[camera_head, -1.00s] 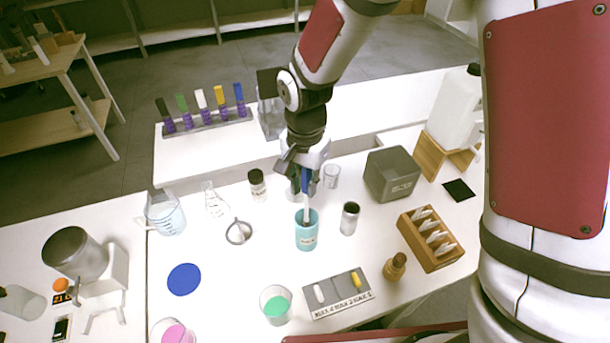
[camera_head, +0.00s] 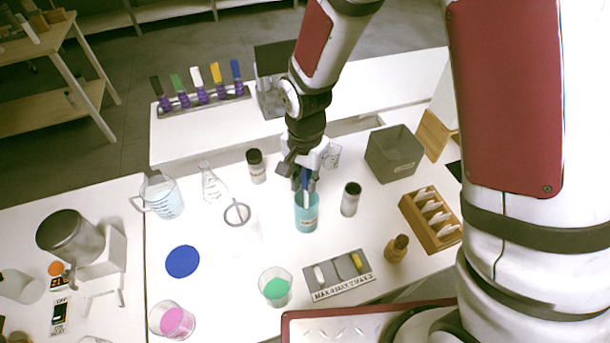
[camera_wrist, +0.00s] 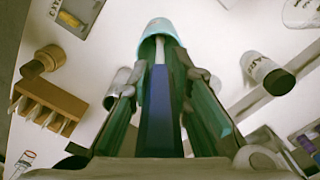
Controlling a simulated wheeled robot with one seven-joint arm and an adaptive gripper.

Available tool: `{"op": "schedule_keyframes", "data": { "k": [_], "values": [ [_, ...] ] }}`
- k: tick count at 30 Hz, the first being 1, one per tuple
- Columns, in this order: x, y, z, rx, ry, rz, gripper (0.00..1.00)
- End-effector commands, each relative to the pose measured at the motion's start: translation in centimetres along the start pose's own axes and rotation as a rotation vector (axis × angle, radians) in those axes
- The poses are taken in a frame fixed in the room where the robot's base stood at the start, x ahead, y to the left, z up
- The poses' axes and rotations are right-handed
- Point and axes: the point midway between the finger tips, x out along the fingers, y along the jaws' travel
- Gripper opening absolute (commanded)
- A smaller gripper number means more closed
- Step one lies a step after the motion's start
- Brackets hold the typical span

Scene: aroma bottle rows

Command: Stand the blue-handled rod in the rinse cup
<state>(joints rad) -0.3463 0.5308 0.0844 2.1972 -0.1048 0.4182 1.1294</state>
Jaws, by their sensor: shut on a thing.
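The blue-handled rod (camera_head: 305,181) is held upright in my gripper (camera_head: 303,178), blue handle up. Its pale lower shaft reaches down into the mouth of the teal rinse cup (camera_head: 307,219), which stands on the white table. In the wrist view, my gripper (camera_wrist: 165,88) has its fingers on both sides of the blue handle (camera_wrist: 160,125). The white shaft (camera_wrist: 159,52) runs into the teal cup (camera_wrist: 150,27) there. The fingertips are just above the cup rim. The rod's lower end is hidden inside the cup, so I cannot tell whether it touches the bottom.
A grey cylinder (camera_head: 350,199) stands close right of the cup. A ring-topped item (camera_head: 237,214) is to its left, and a glass with green liquid (camera_head: 275,288) is in front. A grey bin (camera_head: 393,155) and wooden rack (camera_head: 431,222) are farther right. A blue disc (camera_head: 182,262) lies left.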

Motion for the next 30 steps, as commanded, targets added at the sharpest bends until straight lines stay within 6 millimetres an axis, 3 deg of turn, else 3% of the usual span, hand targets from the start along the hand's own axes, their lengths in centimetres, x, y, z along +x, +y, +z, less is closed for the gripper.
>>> {"op": "schedule_keyframes", "data": {
  "k": [9, 10, 12, 13, 23, 30],
  "values": [
    [0.1, 0.0, 0.0, 0.000, 0.000, 0.000, 0.00],
    [0.1, 0.0, 0.0, 0.000, 0.000, 0.000, 0.23],
    [0.1, 0.0, 0.0, 0.000, 0.000, 0.000, 0.38],
    [0.1, 0.0, 0.0, 0.000, 0.000, -0.001, 0.41],
    [-0.1, 0.0, 0.0, 0.000, 0.001, -0.001, 0.41],
    [-3.4, -0.1, -0.1, 0.001, 0.003, -0.006, 0.41]
  ]
}}
